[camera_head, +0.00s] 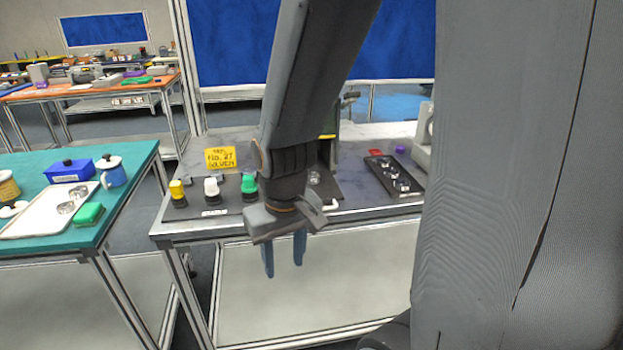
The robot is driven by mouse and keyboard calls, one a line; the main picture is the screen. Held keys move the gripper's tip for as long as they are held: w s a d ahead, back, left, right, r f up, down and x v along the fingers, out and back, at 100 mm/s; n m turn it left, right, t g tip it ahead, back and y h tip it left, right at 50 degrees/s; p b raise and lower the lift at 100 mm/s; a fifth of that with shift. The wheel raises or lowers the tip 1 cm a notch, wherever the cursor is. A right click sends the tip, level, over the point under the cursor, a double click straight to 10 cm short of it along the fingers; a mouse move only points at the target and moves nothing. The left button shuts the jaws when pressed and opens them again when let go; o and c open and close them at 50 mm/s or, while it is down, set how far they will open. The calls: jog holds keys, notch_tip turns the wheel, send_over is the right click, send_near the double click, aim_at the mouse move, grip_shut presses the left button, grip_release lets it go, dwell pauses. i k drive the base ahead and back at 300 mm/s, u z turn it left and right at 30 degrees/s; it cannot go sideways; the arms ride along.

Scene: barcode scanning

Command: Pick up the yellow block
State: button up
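A yellow block (219,158) with dark printed lettering stands at the back left of the grey table (280,226), left of my arm. My gripper (284,268) hangs in front of that table's front edge, fingers pointing down. The fingers are apart with nothing between them, so it is open and empty. It is to the right of the block, nearer to the camera and not touching it. My arm hides part of the table's middle.
Yellow (178,192), white (212,190) and green-topped (249,187) items stand on a dark board near the front edge. A black tray (394,176) lies at right. A teal table (135,165) with several items stands at left.

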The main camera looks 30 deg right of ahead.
aim_at(177, 188)
jog(key=u, duration=0.05)
jog(key=k, duration=0.45)
jog(key=u, duration=0.75)
jog(key=i, duration=1.4)
jog(key=z, duration=0.85)
